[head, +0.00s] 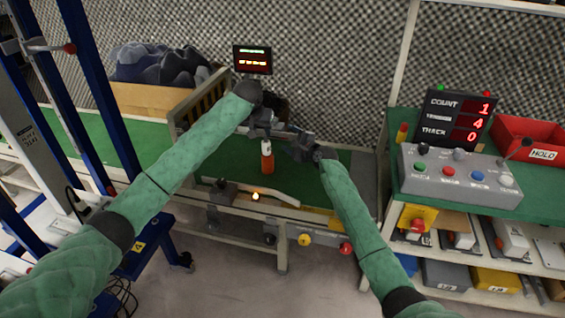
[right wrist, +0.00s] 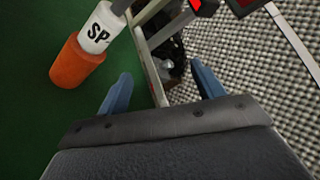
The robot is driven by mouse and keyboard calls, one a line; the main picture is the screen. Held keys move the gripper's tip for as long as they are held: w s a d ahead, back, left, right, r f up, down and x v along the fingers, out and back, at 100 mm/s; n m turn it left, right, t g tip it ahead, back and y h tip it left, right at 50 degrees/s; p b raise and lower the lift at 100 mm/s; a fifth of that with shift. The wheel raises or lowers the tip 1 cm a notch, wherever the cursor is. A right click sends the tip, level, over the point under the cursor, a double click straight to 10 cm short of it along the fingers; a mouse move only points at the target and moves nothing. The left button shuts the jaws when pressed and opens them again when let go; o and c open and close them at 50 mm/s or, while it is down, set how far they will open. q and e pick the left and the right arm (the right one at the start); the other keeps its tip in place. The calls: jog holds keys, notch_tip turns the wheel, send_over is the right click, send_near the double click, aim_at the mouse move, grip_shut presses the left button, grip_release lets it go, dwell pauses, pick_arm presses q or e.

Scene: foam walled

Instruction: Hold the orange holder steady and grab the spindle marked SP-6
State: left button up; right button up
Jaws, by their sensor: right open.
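The orange holder (head: 267,166) stands upright on the green bench top, and it also shows in the right wrist view (right wrist: 77,63). The white spindle (head: 266,147) sits in it; in the right wrist view its side (right wrist: 101,27) reads "SP", with the rest of the mark out of sight. My left gripper (head: 262,128) is right above the spindle, its fingers too small and dark to judge. My right gripper (head: 299,143) is to the right of the holder. Its two blue fingers (right wrist: 162,88) are spread and empty, with the holder outside them.
A small lit display (head: 252,60) stands behind the bench. A grey control box (head: 460,176), a counter display (head: 455,117) and a red HOLD bin (head: 528,142) are on the right bench.

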aim_at(272, 161)
jog(key=s+a+f+m+g, duration=0.1)
jog(key=f+m, duration=0.1)
jog(key=s+a+f+m+g+y, duration=0.1)
jog(key=f+m+g, duration=0.1)
jog(key=s+a+f+m+g, duration=0.1)
jog(key=s+f+m, duration=0.1)
jog(key=shift+f+g+y, duration=0.2)
jog(key=shift+g+y, duration=0.2)
jog(key=shift+s+a+f+m+g, duration=0.1)
jog(key=shift+s+f+m+g, duration=0.15)
jog(key=shift+m, duration=0.2)
jog(key=shift+s+a+f+m+g, duration=0.1)
jog(key=shift+m+g, duration=0.15)
jog(key=shift+m, duration=0.7)
jog(key=shift+x, duration=3.85)
jog(key=c, duration=1.1)
